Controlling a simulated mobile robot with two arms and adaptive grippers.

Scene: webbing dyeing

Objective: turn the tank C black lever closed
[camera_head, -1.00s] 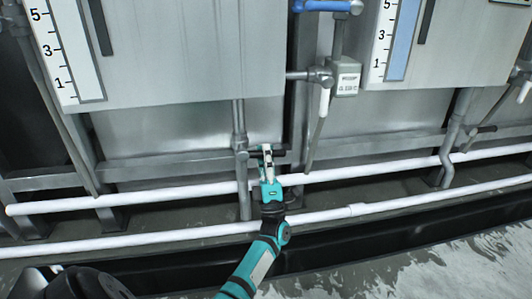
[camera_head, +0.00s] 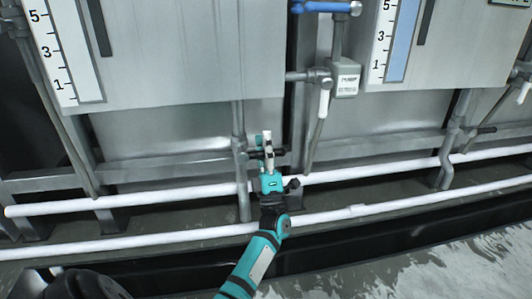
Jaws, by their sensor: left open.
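A grey valve on a vertical drain pipe (camera_head: 238,148) stands below the left large tank. A short black lever (camera_head: 281,151) reaches right from the valve, roughly level. No letter naming the tank is readable here. My left gripper (camera_head: 267,142), teal with pale fingers, points up and is open at the lever. Its fingers overlap the lever in the picture and hide its middle part. I cannot tell whether they touch it. My right gripper is not in view.
Two white horizontal pipes (camera_head: 162,201) run along the tanks' base, behind my left arm. Another valve with a black handle (camera_head: 487,129) is at the right. A blue lever (camera_head: 320,6) is above. Wet floor (camera_head: 450,262) lies in front.

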